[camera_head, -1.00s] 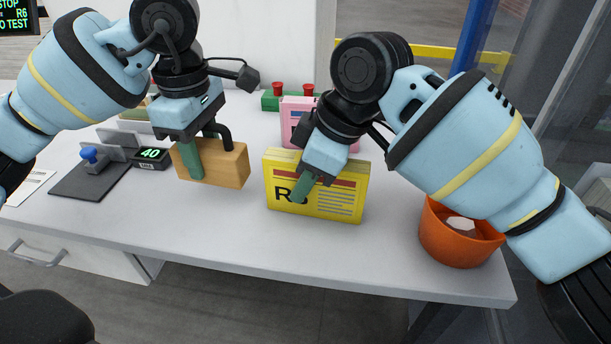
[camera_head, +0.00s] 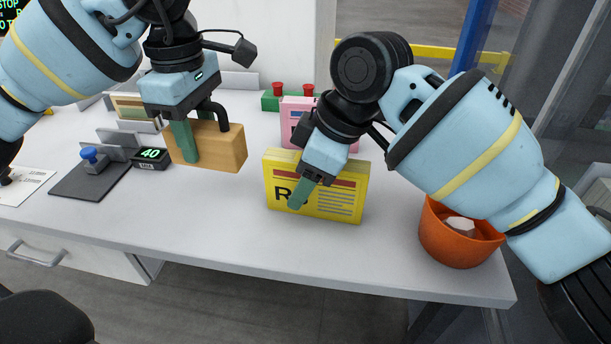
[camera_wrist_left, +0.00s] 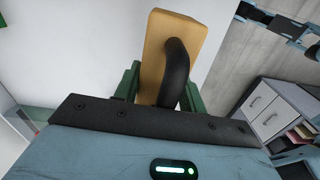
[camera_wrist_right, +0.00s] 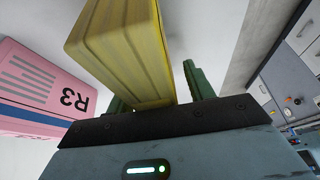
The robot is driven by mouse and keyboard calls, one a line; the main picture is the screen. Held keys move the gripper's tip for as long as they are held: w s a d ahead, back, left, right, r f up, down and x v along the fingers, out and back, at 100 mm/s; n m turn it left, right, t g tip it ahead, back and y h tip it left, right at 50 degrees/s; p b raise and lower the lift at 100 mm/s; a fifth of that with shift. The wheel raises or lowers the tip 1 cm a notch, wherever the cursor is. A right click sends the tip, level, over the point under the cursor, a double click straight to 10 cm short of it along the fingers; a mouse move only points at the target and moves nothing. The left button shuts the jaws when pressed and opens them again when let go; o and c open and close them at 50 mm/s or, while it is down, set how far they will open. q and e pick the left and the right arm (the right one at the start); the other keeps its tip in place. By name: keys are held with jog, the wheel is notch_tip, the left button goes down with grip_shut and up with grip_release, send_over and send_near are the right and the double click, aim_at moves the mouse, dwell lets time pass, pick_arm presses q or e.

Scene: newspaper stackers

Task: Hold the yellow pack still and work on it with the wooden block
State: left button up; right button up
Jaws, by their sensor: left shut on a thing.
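The yellow pack (camera_head: 320,200) stands upright near the front middle of the table, its printed face toward me. My right gripper (camera_head: 303,188) straddles its top from above, one green finger in front of the face. In the right wrist view the pack (camera_wrist_right: 125,45) lies between the fingers, with a gap on the right finger's side. The wooden block (camera_head: 222,150), with a black curved handle (camera_wrist_left: 175,70), is in my left gripper (camera_head: 188,142). It is left of the pack and apart from it. Whether the block touches the table is unclear.
A pink pack (camera_head: 297,107) stands just behind the yellow one. An orange bowl (camera_head: 450,235) stands at the right front edge. A display reading 40 (camera_head: 151,158) and a dark plate with a blue knob (camera_head: 90,155) are at left. The front strip of table is clear.

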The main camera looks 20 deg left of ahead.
jog(key=v, duration=1.2)
jog(key=shift+r, duration=0.1)
